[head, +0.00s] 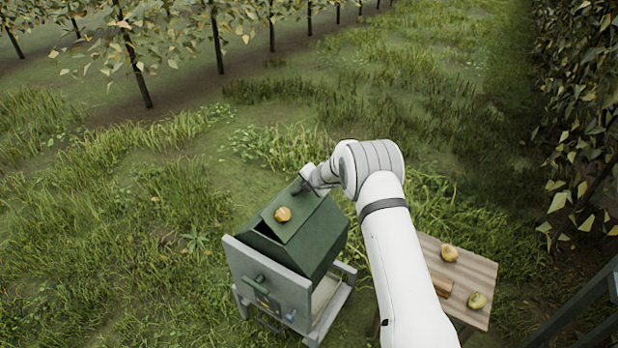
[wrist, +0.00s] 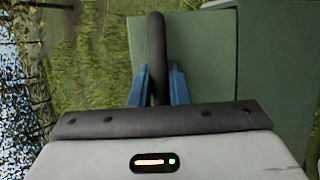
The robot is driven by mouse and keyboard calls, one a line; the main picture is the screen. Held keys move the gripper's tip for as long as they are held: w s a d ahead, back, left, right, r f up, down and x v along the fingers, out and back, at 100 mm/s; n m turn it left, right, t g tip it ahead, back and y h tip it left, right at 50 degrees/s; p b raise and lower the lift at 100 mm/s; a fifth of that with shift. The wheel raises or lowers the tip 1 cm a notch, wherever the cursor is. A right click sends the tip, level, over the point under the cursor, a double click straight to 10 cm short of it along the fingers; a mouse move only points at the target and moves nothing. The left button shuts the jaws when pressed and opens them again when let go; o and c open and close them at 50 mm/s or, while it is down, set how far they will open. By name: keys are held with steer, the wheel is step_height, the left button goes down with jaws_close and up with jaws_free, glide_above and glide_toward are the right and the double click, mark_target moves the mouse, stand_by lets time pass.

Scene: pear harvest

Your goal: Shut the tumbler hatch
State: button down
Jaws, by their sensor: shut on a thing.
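The green tumbler (head: 325,245) stands in a grey frame in the head view. Its hatch (head: 300,222) is a flat green panel on top, with a dark gap at its left end. A yellow-brown pear (head: 283,214) appears on or just at the panel. My gripper (head: 304,186) is at the panel's far upper edge, partly hidden by my wrist. In the wrist view, my gripper's blue fingers (wrist: 157,88) are shut on a dark curved handle (wrist: 156,45). Green panels (wrist: 208,60) show beside and behind it.
A wooden table (head: 472,272) stands right of the tumbler, partly behind my arm. It bears a yellowish pear (head: 450,253), a greenish pear (head: 477,300) and a wooden piece (head: 441,284). The grey frame (head: 262,262) has a small handle in front. Grass lies open behind; a hedge (head: 580,110) rises at right.

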mark_target(298, 185)
steer(key=shift+w+a+f+p, duration=0.3)
steer(key=shift+w+a+p, duration=0.15)
steer(key=shift+a, duration=0.15)
steer(key=shift+w+a+f+p, duration=0.35)
steer(key=shift+a+p, duration=0.1)
steer(key=shift+a, duration=0.15)
steer(key=shift+w+a+f+p, duration=0.25)
steer(key=shift+a+f+p, duration=0.3)
steer(key=shift+f, duration=0.1)
steer(key=shift+w+a+f+p, duration=0.25)
steer(key=shift+a+f+p, duration=0.2)
steer(key=shift+a+f, duration=0.15)
steer(key=c, duration=1.6)
jaws_free()
steer(key=shift+c, duration=0.2)
steer(key=shift+f, duration=0.1)
steer(key=shift+f, duration=0.1)
steer(key=b+v, duration=0.4)
steer(key=v, duration=0.2)
steer(key=shift+f, duration=0.1)
steer(key=shift+v, duration=1)
